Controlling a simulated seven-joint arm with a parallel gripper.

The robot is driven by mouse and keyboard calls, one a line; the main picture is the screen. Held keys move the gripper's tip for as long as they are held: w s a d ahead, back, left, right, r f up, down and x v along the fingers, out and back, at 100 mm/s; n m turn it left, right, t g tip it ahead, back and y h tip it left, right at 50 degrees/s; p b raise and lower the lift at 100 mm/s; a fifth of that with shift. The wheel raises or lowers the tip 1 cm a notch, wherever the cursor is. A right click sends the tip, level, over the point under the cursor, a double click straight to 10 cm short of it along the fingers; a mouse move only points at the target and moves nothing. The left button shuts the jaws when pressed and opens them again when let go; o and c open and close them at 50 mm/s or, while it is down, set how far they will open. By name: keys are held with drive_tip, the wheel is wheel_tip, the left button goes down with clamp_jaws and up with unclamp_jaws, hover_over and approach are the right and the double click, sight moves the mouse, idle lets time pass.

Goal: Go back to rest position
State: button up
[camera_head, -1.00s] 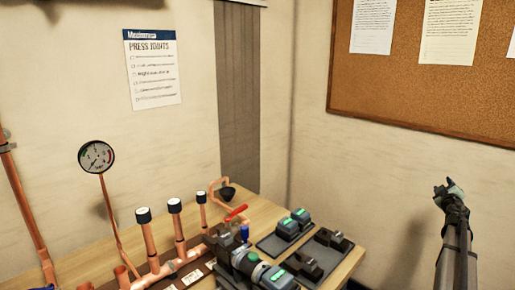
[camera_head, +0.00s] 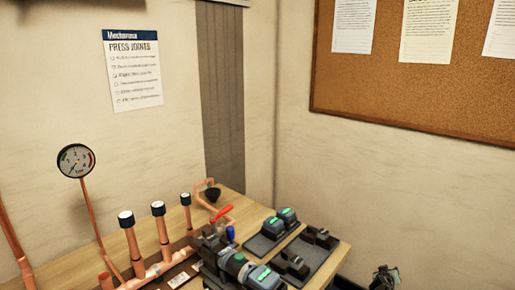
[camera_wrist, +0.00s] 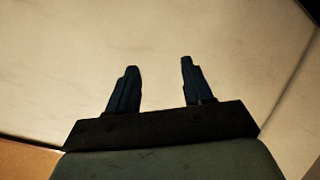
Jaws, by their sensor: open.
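My gripper (camera_wrist: 158,75) shows in the wrist view with its two dark fingers apart and nothing between them. Pale wall lies beyond the fingers. In the head view my gripper (camera_head: 385,275) is only partly in sight at the bottom edge, right of the table and clear of it. The rest of my arm is out of the frame there.
A wooden table (camera_head: 75,268) holds a copper manifold (camera_head: 152,270) with black-capped risers, a pressure gauge (camera_head: 76,161), a press tool (camera_head: 240,268) and battery packs (camera_head: 279,221). A cork board (camera_head: 420,95) hangs on the right wall. Free air lies right of the table.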

drive_tip(key=s+a+f+g+y, duration=0.4)
drive_tip(key=s+a+f+g, duration=0.4)
drive_tip(key=s+a+f, duration=1.35)
drive_tip(key=s+a+f+g+y, duration=0.2)
drive_tip(key=s+a+g, duration=0.2)
drive_tip(key=s+a, duration=0.6)
drive_tip(key=s+a+f+n+g+y, duration=0.1)
drive_tip(key=s+a+g, duration=0.3)
drive_tip(key=s+a, duration=0.7)
drive_tip(key=s+f+y, duration=0.1)
drive_tip(key=s, duration=0.6)
drive_tip(key=shift+s+f+y, duration=0.2)
drive_tip(key=shift+f+y, duration=0.1)
drive_tip(key=shift+y, duration=0.1)
